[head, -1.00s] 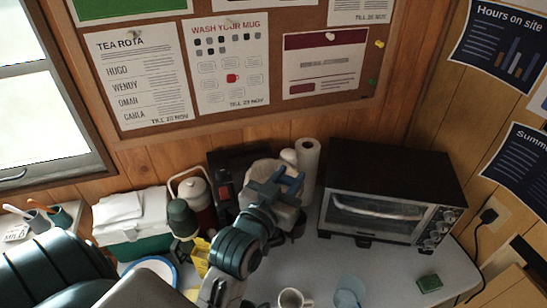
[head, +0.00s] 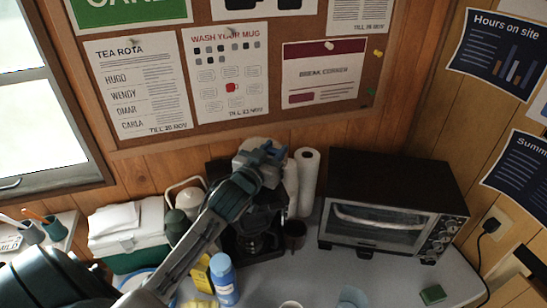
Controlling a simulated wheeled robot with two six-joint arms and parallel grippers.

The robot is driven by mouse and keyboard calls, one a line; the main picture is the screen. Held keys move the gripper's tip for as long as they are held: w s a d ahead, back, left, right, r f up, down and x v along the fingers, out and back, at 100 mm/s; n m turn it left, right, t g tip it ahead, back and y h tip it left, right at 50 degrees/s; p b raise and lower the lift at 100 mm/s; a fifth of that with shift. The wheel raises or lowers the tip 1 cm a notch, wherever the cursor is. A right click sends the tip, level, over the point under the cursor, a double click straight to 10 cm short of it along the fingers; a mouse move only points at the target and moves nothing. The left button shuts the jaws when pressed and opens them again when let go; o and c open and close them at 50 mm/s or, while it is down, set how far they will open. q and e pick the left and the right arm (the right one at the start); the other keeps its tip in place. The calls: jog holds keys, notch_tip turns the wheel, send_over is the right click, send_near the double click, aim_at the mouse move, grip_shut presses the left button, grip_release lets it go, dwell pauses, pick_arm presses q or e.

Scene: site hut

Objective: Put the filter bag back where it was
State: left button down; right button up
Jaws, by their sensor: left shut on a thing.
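My left gripper (head: 262,156) is over the top of the dark coffee machine (head: 270,222) at the back of the counter. It is shut on a pale thing, which appears to be the filter bag; the gripper and wrist hide most of it. I cannot tell whether the bag touches the machine. My left arm covers part of the machine's left side. A glass jug (head: 252,243) shows low in the machine. My right gripper is not in view.
A paper towel roll (head: 307,182) and toaster oven (head: 390,200) stand right of the machine, a dark mug (head: 294,235) in front. A blue bottle (head: 224,280), flask (head: 176,226) and cool box (head: 128,238) stand left. The counter before the oven is mostly clear.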

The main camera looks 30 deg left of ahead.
pick_arm(q)
notch_tip(320, 180, down, 2)
jog(key=shift+s+f+p, duration=0.1)
jog(key=shift+p, duration=0.45)
jog(key=shift+s+d+f, duration=0.1)
jog(key=shift+s+f, duration=0.05)
jog(key=shift+f, duration=0.5)
jog(key=c, duration=1.1)
grip_release()
jog(key=shift+o, duration=0.2)
jog(key=s+b, duration=0.4)
jog(key=s, duration=0.7)
jog(key=shift+s+d+r+b, duration=0.15)
jog(key=shift+s+d+b, duration=0.15)
jog(key=shift+s+d, duration=0.15)
